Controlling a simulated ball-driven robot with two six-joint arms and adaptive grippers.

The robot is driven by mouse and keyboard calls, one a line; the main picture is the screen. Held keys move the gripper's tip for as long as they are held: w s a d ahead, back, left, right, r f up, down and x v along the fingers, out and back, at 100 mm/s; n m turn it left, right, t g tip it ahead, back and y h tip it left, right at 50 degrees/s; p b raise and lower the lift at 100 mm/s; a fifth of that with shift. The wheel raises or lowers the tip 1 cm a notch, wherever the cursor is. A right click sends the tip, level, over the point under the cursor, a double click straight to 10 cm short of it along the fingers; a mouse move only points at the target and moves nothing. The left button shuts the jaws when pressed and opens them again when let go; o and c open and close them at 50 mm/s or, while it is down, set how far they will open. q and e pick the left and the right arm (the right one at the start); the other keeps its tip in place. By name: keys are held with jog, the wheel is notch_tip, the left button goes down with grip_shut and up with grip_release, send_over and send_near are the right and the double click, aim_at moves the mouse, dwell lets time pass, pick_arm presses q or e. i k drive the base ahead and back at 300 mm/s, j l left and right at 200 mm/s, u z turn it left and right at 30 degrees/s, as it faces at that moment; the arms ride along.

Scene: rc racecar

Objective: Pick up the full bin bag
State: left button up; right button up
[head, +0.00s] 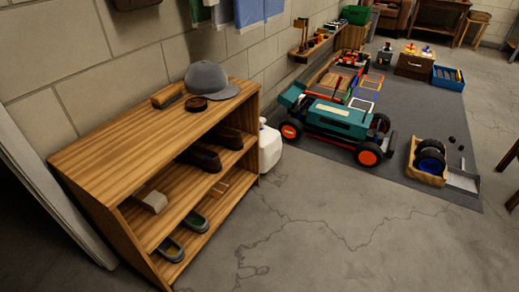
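I cannot make out a full bin bag in the head view. A white container (269,148), which looks like a jug, stands on the floor at the far end of the wooden shelf unit, partly hidden by it. Neither of my grippers shows in this view.
The wooden shelf unit (152,131) stands against the wall, with a grey cap (211,80) and brush on top and shoes inside. A teal RC car (335,119) and a box of wheels (427,163) sit on a dark mat. The cracked floor in front is clear.

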aim_at(270, 141)
jog(key=i+l+u, duration=0.1)
jog(key=u, duration=0.9)
jog(key=i+l+u, duration=0.15)
jog(key=l+u, duration=0.25)
jog(key=l, duration=0.15)
jog(key=l+u, duration=0.85)
jog(key=l, duration=0.3)
